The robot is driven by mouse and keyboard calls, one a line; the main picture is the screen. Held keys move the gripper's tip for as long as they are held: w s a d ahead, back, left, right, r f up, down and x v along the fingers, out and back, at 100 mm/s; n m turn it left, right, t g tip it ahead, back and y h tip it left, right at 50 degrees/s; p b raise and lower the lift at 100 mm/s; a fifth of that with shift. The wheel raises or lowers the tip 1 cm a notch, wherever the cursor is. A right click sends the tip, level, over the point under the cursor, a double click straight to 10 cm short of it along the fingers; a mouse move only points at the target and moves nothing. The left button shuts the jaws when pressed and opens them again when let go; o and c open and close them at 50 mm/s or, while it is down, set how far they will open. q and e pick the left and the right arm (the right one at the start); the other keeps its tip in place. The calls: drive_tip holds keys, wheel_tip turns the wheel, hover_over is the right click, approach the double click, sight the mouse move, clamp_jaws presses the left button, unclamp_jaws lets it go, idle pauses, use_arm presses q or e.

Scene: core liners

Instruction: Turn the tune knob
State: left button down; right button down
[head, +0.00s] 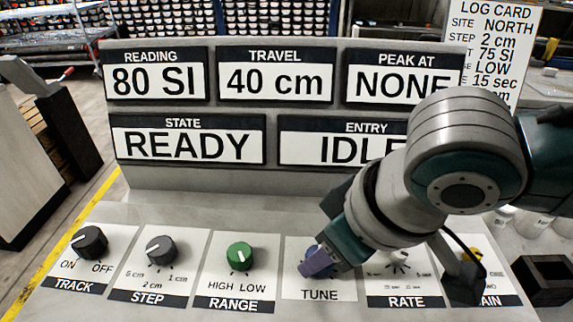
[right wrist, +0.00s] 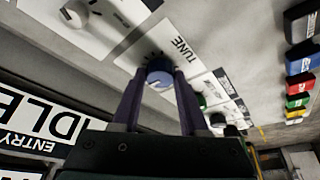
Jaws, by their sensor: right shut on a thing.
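The blue TUNE knob (right wrist: 160,73) shows in the right wrist view between the two purple fingers of my right gripper (right wrist: 159,77), which is shut on it. A pale mark shows on the knob's face. In the head view my right gripper (head: 318,262) reaches down from the right onto the white TUNE plate (head: 320,294), and its fingers mostly hide the knob. The ENTRY display (head: 340,150) reads IDLE, partly covered by my arm. The STATE display (head: 188,146) reads READY. The PEAK AT display (head: 400,86) reads NONE. My left gripper is out of view.
A black TRACK knob (head: 90,242), a dark STEP knob (head: 161,251) and a green RANGE knob (head: 240,255) stand left of TUNE. A pale RATE knob (head: 399,260) stands right of it, close to my arm. A log card (head: 490,40) stands at the back right.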

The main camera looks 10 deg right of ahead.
drive_tip(key=shift+s+a+r+m+p, duration=0.1)
drive_tip(key=shift+r+m+p, duration=0.1)
drive_tip(key=shift+m+p, duration=0.45)
drive_tip(key=m+h+p, duration=0.1)
drive_tip(key=m+p, duration=0.2)
drive_tip(key=shift+a+h+p, duration=0.1)
drive_tip(key=shift+h+p, duration=0.2)
drive_tip(key=shift+p, duration=0.1)
drive_tip(key=shift+m+h+p, duration=0.3)
drive_tip(key=shift+m+p, duration=0.35)
drive_tip(key=shift+m, duration=0.2)
drive_tip(key=shift+a+f+m+h+p, duration=0.1)
drive_tip(key=shift+m+h+p, duration=0.3)
drive_tip(key=shift+m, duration=0.5)
drive_tip(key=m+h, duration=0.1)
drive_tip(key=m, duration=0.1)
drive_tip(key=shift+a+f+m, duration=0.1)
drive_tip(key=shift+m, duration=0.2)
drive_tip(key=shift+m+g+h, duration=0.3)
drive_tip(key=shift+m+h, duration=0.2)
drive_tip(key=shift+m, duration=1.1)
